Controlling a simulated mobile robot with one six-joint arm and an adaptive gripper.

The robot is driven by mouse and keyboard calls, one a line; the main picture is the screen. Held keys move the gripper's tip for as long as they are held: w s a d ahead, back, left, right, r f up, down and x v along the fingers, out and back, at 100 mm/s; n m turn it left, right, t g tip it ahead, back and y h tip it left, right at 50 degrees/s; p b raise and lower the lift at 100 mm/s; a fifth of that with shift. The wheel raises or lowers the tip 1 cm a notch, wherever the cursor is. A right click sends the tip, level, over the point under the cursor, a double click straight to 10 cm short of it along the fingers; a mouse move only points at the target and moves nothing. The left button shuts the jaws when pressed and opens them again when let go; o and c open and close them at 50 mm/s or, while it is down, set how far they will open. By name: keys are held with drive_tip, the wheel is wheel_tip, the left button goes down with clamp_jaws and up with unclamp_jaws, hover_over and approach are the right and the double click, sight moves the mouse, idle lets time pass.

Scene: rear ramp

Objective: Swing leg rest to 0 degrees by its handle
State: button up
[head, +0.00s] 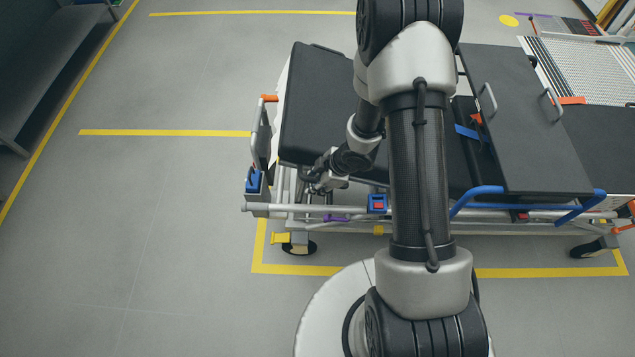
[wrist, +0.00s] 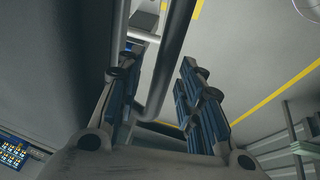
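The leg rest, seemingly the black padded section (head: 312,105) at the left end of the stretcher, shows in the head view, partly behind my arm. Its exact angle is hard to tell. My gripper (head: 312,180) is at this pad's near left edge, just above the side rail. In the wrist view, a bent grey metal tube (wrist: 168,65), apparently the handle, passes between the fingers of my gripper (wrist: 160,85). The blue-and-black fingers are apart, with a gap on the right side of the tube. Contact on the left side cannot be told. The handle is not clear in the head view.
The stretcher's side rail (head: 345,211) carries a blue-and-red latch (head: 377,203). A blue tube (head: 480,197) and a raised black panel (head: 525,120) are at right. A grey bench (head: 45,65) stands far left. The floor between bench and stretcher is clear.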

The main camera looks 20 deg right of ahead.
clamp_jaws()
idle(0.5)
idle(0.3)
